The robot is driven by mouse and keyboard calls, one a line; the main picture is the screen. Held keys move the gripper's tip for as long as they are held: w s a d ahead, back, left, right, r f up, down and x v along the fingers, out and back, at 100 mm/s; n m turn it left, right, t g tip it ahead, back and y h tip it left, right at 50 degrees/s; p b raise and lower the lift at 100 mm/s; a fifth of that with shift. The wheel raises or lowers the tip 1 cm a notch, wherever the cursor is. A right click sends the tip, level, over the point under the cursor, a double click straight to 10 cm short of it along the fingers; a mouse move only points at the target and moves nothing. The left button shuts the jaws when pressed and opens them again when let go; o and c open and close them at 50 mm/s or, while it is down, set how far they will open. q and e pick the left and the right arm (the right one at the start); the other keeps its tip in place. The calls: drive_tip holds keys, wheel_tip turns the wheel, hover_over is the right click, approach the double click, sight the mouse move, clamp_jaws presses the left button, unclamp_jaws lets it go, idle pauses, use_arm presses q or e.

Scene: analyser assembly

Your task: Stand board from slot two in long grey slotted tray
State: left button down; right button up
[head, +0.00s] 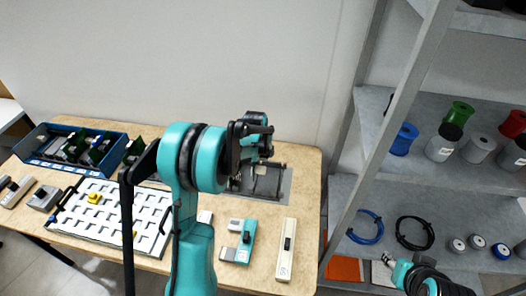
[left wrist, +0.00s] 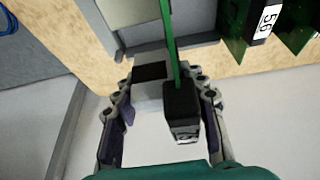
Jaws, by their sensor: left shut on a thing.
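My left gripper (head: 258,135) is raised above the back right of the table, partly hidden by its own arm. In the left wrist view, my left gripper (left wrist: 163,105) is shut on a green board (left wrist: 171,45), seen nearly edge-on with a black block at its near end. A grey block lies beside it between the fingers. I cannot pick out the long grey slotted tray for certain; a grey panel (left wrist: 125,18) shows beyond the board. My right gripper (head: 387,258) is low at the lower right, too small to read its jaws.
Other green boards (left wrist: 238,28), one labelled 56, stand near the held board. A blue crate (head: 115,127) with boards is at the back left. A white slotted panel (head: 150,196) lies in front of it. A shelf (head: 370,190) stands right of the table.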

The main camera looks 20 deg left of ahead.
sight(263, 159)
use_arm(q)
drive_tip(key=shift+f+b, duration=1.35)
drive_tip(key=shift+f, duration=0.6)
drive_tip(key=shift+f+b, duration=0.2)
drive_tip(key=shift+b, duration=0.15)
drive_tip(key=shift+f+b, duration=0.65)
drive_tip(key=shift+f, duration=0.15)
drive_tip(key=shift+f, duration=0.1)
drive_tip(key=shift+f+b, duration=0.5)
drive_tip(key=shift+f, duration=0.1)
idle(0.5)
drive_tip(key=shift+f+b, duration=0.75)
drive_tip(key=shift+f, duration=0.1)
drive_tip(key=shift+f+b, duration=0.3)
drive_tip(key=shift+f, duration=0.1)
idle(0.5)
